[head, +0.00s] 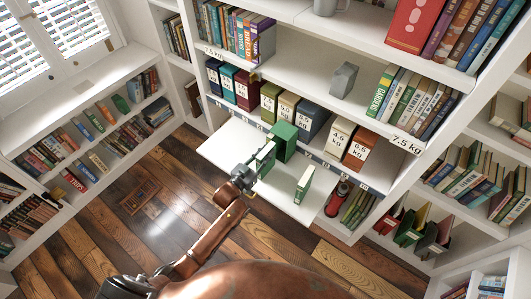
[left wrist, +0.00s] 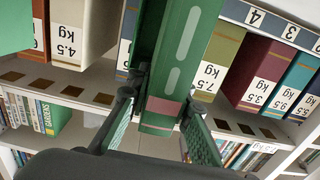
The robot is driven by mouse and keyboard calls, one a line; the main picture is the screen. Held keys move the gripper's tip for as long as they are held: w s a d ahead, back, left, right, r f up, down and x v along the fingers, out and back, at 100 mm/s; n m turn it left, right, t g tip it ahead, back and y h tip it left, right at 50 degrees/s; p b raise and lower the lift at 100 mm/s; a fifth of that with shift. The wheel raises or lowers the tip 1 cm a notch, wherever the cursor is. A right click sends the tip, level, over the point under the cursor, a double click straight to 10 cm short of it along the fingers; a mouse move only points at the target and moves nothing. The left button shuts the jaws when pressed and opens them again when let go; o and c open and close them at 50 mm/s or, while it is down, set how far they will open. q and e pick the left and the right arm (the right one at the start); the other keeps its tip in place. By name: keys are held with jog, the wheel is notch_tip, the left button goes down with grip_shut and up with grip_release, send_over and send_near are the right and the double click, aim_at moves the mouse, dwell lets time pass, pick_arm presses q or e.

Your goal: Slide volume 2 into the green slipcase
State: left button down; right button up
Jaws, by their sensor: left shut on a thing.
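My left gripper (head: 250,172) is shut on a green book (head: 265,157) over the white pull-out shelf (head: 233,143). In the left wrist view, the fingers of my left gripper (left wrist: 160,118) sit on either side of this book's spine (left wrist: 178,55), which has two pale bars and a pink band. The green slipcase (head: 285,140) stands just beyond the book, at the back of the shelf. A dark green wall of the slipcase (left wrist: 146,30) shows beside the book. How far the book is inside it cannot be told.
Labelled weight volumes line the bay behind, among them a white 4.5 kg one (head: 339,134) and an orange one (head: 360,147). A grey block (head: 344,80) stands on the shelf above. A red object (head: 338,198) sits right of the pull-out shelf. Its front left part is clear.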

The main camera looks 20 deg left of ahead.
aim_at(258, 162)
pick_arm(q)
jog(key=shift+b+x, duration=0.7)
jog(key=shift+x, duration=1.3)
jog(key=c, duration=1.7)
grip_release()
jog(key=shift+o, duration=0.2)
jog(key=shift+s, duration=0.1)
jog(key=shift+s+a+f, duration=0.1)
jog(key=shift+s, duration=0.05)
jog(key=v, duration=1.1)
jog(key=shift+s, duration=0.25)
jog(key=shift+c, duration=0.3)
